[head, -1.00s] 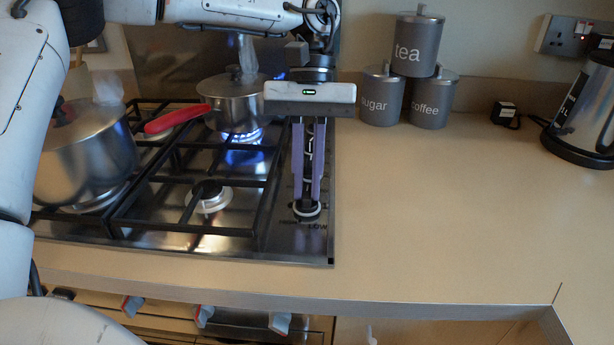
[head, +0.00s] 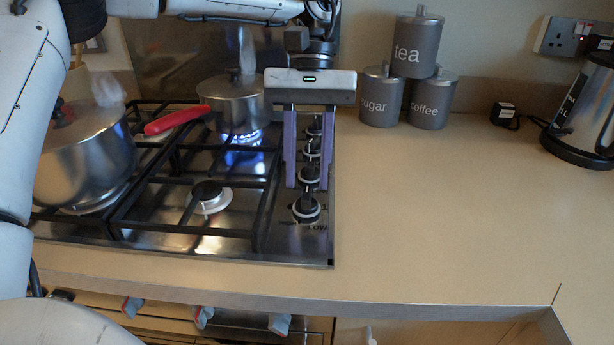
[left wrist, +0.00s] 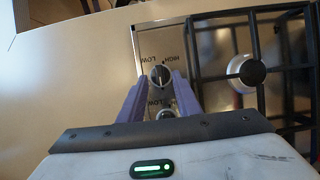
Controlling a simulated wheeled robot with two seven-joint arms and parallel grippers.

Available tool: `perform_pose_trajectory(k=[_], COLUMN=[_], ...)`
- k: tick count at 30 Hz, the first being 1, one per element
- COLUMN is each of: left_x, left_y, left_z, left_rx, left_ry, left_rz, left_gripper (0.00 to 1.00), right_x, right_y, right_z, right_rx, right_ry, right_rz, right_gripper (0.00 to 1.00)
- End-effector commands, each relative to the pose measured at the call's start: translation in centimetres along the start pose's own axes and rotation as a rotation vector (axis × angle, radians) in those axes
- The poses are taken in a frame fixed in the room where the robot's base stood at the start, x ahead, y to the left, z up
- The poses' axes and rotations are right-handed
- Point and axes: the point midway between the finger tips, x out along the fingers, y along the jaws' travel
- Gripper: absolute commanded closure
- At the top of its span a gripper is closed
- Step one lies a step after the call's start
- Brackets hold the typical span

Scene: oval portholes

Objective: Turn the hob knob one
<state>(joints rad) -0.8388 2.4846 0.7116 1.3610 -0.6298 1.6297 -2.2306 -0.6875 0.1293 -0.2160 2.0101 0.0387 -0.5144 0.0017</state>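A column of several black hob knobs with pale rings runs along the hob's right edge. The front knob (head: 306,208) lies just in front of my left gripper's fingertips in the head view; it also shows in the left wrist view (left wrist: 160,75), between and slightly beyond the fingertips, with HIGH and LOW lettering by it. A second knob (head: 309,177) shows between the fingers, and partly in the wrist view (left wrist: 165,114). My left gripper (head: 309,187) is open and empty, its purple fingers pointing down over the knobs. No label tells which knob is one. My right gripper is not in view.
A red-handled pan (head: 233,104) stands over a lit blue flame (head: 243,138) at the back. A large steaming pot (head: 88,152) stands at the left. Tea, sugar and coffee canisters (head: 412,60) and a kettle (head: 585,115) stand at the back. The right worktop (head: 450,210) is clear.

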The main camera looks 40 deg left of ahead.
Motion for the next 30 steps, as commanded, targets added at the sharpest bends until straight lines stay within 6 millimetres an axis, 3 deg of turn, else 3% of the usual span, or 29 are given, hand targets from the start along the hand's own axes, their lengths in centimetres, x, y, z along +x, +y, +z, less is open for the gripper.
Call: perform_pose_trajectory(k=[6, 12, 30], left_x=[-4.7, -7.6, -8.3], left_y=[0.1, 0.1, 0.0], left_z=[0.0, 0.1, 0.0], left_rx=[-0.001, 0.001, 0.001], left_ry=[0.004, 0.0, 0.0], left_rz=[0.003, 0.002, 0.001], left_gripper=[0.7, 0.7, 0.7], right_x=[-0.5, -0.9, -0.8], right_y=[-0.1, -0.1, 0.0], right_z=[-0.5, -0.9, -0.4], right_rx=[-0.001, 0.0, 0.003], right_ry=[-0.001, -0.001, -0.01], right_rz=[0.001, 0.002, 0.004], right_gripper=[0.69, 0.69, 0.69])
